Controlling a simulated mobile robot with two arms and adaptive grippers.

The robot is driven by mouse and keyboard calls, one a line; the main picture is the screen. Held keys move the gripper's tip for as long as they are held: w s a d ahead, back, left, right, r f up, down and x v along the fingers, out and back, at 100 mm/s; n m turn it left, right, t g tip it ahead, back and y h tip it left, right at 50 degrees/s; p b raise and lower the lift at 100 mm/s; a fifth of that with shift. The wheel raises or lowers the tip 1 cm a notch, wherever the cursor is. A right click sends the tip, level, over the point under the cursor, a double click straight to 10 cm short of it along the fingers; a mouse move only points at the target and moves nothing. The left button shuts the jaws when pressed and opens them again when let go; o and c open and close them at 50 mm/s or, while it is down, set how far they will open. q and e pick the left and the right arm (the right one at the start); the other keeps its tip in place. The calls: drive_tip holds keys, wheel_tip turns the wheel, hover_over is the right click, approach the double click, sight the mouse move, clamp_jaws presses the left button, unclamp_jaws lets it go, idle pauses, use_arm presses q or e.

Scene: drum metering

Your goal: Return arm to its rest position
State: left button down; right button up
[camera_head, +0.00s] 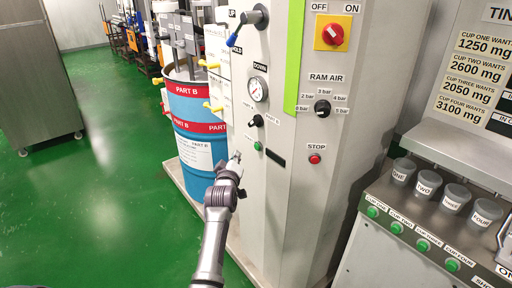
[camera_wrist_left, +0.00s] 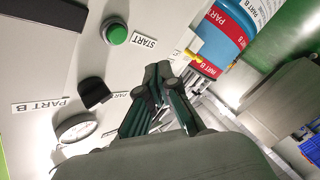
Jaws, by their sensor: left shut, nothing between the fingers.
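My left arm reaches up from the bottom of the head view. Its gripper (camera_head: 236,158) is in front of the grey machine cabinet (camera_head: 290,200), just left of the green START button (camera_head: 257,146). In the left wrist view the gripper (camera_wrist_left: 158,72) has its fingers together with nothing between them. The START button (camera_wrist_left: 116,34), a black knob (camera_wrist_left: 95,92) and a gauge (camera_wrist_left: 76,128) show on the panel there. The fingertips look apart from the button. My right gripper is in neither view.
A blue drum (camera_head: 196,125) marked PART B stands left of the cabinet, close to the gripper. A red STOP button (camera_head: 315,159) is on the cabinet. Several labelled cups (camera_head: 427,184) stand on a bench at the right. The green floor (camera_head: 95,210) at the left is clear.

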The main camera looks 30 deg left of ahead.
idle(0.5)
use_arm(q)
drive_tip(key=s+d+f+m+g+h, duration=0.15)
drive_tip(key=d+f, duration=0.25)
drive_tip(key=f, duration=0.5)
drive_tip(key=s+d+f+m+g+h, duration=0.1)
drive_tip(key=s+d+f+m+h, duration=0.15)
drive_tip(key=f, duration=0.65)
drive_tip(key=s+d+f+m+g+h, duration=0.1)
drive_tip(key=s+d+f+m+g, duration=0.2)
drive_tip(key=s+f, duration=0.6)
drive_tip(key=s+d+f+m+g+h, duration=0.1)
drive_tip(key=s+d+f+m, duration=0.3)
drive_tip(key=f, duration=0.8)
drive_tip(key=s+d+f+m+g, duration=0.1)
drive_tip(key=s+d+f+g, duration=0.15)
drive_tip(key=s+f, duration=0.65)
drive_tip(key=s+d+f+m+g, duration=0.25)
drive_tip(key=s+f, duration=0.25)
drive_tip(key=s, duration=0.7)
drive_tip(key=s+f+m+g, duration=0.1)
drive_tip(key=s+f, duration=0.1)
drive_tip(key=s, duration=0.8)
drive_tip(key=s+d+f+m+g, duration=0.1)
drive_tip(key=s+f+g, duration=0.1)
drive_tip(key=s, duration=0.9)
drive_tip(key=shift+f+h, duration=0.25)
drive_tip(key=shift+h, duration=0.15)
